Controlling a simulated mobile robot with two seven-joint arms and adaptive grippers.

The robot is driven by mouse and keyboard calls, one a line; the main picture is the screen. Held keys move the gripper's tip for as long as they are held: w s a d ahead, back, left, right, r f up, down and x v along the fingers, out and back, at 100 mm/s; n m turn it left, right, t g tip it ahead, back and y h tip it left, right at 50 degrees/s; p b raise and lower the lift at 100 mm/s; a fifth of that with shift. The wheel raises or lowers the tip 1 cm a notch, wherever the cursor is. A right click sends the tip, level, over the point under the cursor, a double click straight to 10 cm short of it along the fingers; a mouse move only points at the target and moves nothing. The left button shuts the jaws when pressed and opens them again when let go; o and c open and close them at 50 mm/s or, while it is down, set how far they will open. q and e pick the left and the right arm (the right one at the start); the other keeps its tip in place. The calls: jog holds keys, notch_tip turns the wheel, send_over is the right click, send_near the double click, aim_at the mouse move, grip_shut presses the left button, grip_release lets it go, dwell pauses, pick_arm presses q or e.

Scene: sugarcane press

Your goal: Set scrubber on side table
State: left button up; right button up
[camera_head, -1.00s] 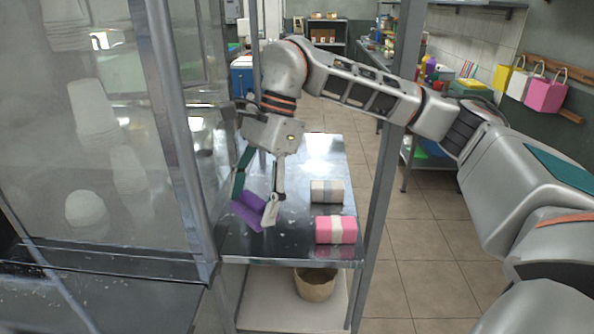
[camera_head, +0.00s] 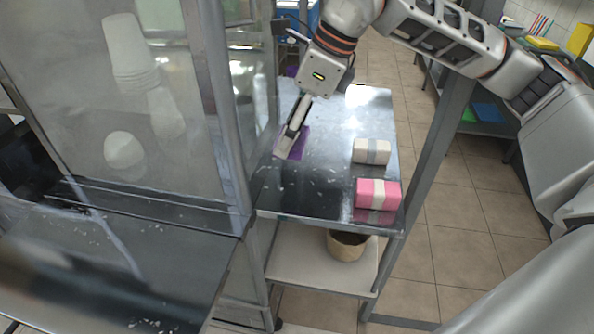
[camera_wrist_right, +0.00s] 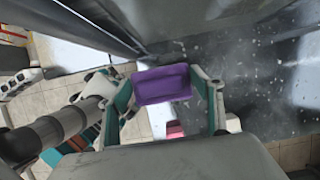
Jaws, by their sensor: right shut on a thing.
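The purple scrubber (camera_head: 296,143) is in my right gripper (camera_head: 289,148), over the left part of the metal side table (camera_head: 322,188). One finger hides part of it in the head view. In the right wrist view the purple scrubber (camera_wrist_right: 162,85) sits between the two fingers of my right gripper (camera_wrist_right: 166,95), which is shut on it. I cannot tell whether the scrubber touches the tabletop. My left gripper is not in view.
A pink-and-white pack (camera_head: 378,193) and a white-and-grey pack (camera_head: 371,151) stand on the table's right side. A metal post (camera_head: 440,150) rises at its right and a glass-sided cabinet (camera_head: 130,110) at its left. A pot (camera_head: 346,245) is on the lower shelf. The table's middle is clear.

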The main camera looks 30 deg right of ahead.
notch_tip(320, 180, down, 12)
jog(key=shift+f, duration=0.25)
dwell(0.3)
jog(key=o, duration=1.1)
jog(key=shift+c, duration=0.2)
jog(key=shift+r, duration=0.3)
jog(key=v, duration=1.1)
jog(key=shift+s+d+r, duration=0.15)
jog(key=shift+s+r, duration=0.05)
jog(key=shift+r, duration=0.05)
jog(key=shift+s+f, duration=0.1)
